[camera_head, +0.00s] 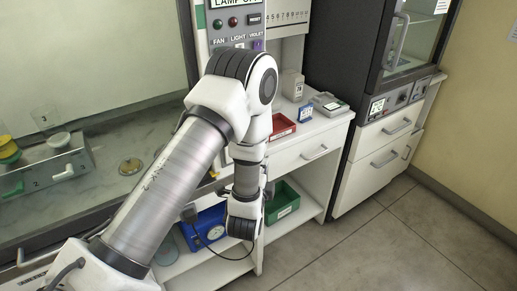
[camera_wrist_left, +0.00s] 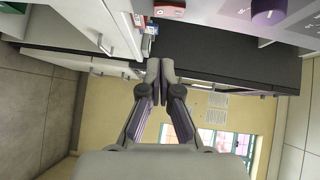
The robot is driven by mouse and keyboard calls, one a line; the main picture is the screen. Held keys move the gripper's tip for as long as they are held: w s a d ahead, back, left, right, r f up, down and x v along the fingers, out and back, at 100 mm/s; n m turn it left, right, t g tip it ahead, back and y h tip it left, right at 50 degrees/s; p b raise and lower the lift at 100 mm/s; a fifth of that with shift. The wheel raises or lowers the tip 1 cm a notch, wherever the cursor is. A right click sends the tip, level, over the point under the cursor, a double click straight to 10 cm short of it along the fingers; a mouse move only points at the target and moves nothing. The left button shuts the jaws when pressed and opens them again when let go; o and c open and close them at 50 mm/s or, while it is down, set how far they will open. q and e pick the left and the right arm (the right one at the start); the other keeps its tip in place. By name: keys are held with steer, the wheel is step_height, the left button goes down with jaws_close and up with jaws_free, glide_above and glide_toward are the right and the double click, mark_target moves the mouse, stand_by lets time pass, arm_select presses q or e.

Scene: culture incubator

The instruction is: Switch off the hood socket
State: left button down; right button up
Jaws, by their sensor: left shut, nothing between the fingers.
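The hood's control panel (camera_head: 228,32) stands upright at the top centre in the head view, with a display reading LAMP OFF, red and green lamps and a RESET button. The labels FAN, LIGHT and VIOLET sit below. My left arm covers the lower part of the panel, and I cannot make out the hood socket there. In the left wrist view a pale panel with a purple knob (camera_wrist_left: 268,12) is at the top right. My left gripper (camera_wrist_left: 160,62) is shut and empty, apart from that knob. My right gripper is not in view.
A white bench holds a red tray (camera_head: 281,127) and small boxes. A green bin (camera_head: 282,202) and a blue device (camera_head: 206,230) are on the shelf below. A dark-framed incubator (camera_head: 370,45) stands to the right. Floor at the lower right is clear.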

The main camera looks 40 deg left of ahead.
arm_select(q)
steer(key=w+a+p, duration=0.2)
steer(key=w+a, duration=0.3)
steer(key=shift+w+f, duration=0.15)
steer(key=shift+f, duration=0.3)
steer(key=shift+w+a, duration=0.1)
steer(key=shift+a, duration=0.15)
steer(key=shift+d+f, duration=0.1)
